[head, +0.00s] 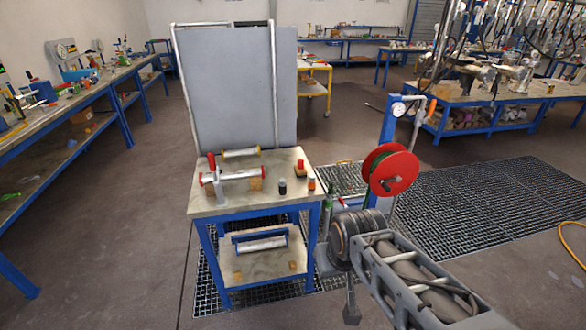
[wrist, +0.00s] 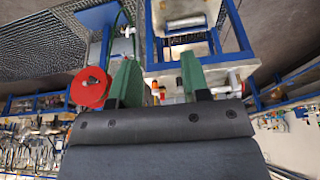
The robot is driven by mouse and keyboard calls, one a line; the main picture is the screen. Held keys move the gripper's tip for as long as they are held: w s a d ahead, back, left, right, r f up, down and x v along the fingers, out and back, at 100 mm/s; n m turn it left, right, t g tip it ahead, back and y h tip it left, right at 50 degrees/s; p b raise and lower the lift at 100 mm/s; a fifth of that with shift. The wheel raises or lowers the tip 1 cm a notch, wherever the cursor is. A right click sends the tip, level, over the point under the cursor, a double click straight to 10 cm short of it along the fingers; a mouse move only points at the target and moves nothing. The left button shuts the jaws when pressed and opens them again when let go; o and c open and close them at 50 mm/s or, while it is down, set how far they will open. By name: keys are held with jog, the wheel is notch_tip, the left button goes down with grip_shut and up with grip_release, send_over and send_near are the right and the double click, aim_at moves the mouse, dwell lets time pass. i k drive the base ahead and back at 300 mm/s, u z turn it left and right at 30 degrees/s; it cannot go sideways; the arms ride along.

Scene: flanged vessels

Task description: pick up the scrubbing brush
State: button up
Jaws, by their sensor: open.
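A small red-topped block with a pale underside, which looks like the scrubbing brush (head: 301,167), lies at the back right of the small blue-legged table (head: 230,204). It is too small to make out bristles. My gripper shows in the wrist view (wrist: 159,78), its two green fingers wide apart with nothing held between them. Beyond the fingers are small orange and red items on the table, but I cannot tell which is the brush. In the head view my arm is to the right of the table, and its fingers are mostly hidden behind my wrist.
A black jar (head: 282,187) and an orange jar (head: 311,184) stand in front of the brush. A flanged pipe (head: 232,175) lies at the left of the tabletop. A red hose reel (head: 390,172) stands right of the table. A grey panel (head: 235,90) rises behind.

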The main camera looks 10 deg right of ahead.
aim_at(300, 170)
jog(key=i, duration=1.55)
jog(key=u, duration=0.05)
